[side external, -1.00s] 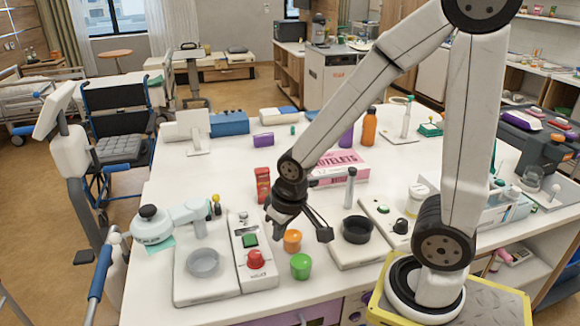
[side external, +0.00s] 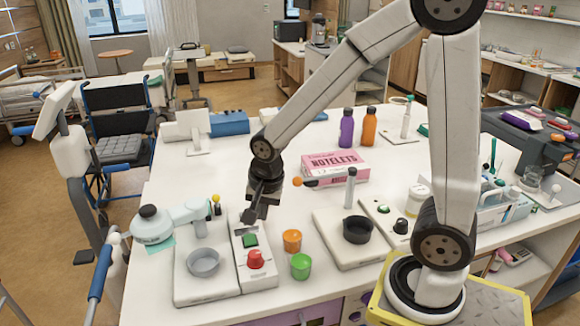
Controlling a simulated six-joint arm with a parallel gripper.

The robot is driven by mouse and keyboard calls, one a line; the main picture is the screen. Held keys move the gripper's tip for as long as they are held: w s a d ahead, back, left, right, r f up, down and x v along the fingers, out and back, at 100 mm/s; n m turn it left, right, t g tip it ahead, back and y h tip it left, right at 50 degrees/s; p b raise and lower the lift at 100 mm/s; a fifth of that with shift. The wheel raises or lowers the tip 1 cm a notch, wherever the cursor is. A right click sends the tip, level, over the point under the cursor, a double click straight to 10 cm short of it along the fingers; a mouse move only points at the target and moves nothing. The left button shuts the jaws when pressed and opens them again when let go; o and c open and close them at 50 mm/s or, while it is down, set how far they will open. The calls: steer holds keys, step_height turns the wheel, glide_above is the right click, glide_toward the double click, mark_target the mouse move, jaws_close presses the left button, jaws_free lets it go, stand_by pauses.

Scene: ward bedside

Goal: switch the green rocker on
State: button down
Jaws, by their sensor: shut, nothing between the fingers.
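The green rocker (side external: 250,241) sits on a narrow white control panel (side external: 257,281), above a red knob (side external: 255,259) on the same panel. Which way the rocker is tipped is too small to tell. My gripper (side external: 250,217) is shut and empty, pointing down over the far end of the panel, just behind the rocker in the picture. The fingertips look close above the panel; I cannot tell whether they touch it. The far end of the panel is partly hidden behind them.
Left of the panel is a white base with a grey dish (side external: 203,262). An orange cup (side external: 292,240) and a green cup (side external: 301,266) stand close on the right. A black bowl (side external: 357,229) and a pink box (side external: 335,168) are farther right. Clear table lies behind the panel.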

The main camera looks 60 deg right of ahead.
mark_target(251, 235)
steer(key=w+d+r+m, duration=0.1)
steer(key=w+m, duration=0.1)
steer(key=m, duration=0.5)
steer(key=w+d+r+m+h, duration=0.1)
steer(key=w+m, duration=0.2)
steer(key=m, duration=0.3)
steer(key=shift+w+d+r+m+g, duration=0.2)
steer(key=shift+d+r+m+g, duration=0.1)
steer(key=shift+m, duration=0.1)
steer(key=shift+f, duration=0.15)
steer(key=shift+w+d+f, duration=0.3)
steer(key=shift+f, duration=1.95)
steer(key=shift+w+d+f, duration=0.35)
steer(key=shift+f, duration=1.95)
steer(key=shift+w+d+f, duration=0.3)
steer(key=shift+f, duration=1.95)
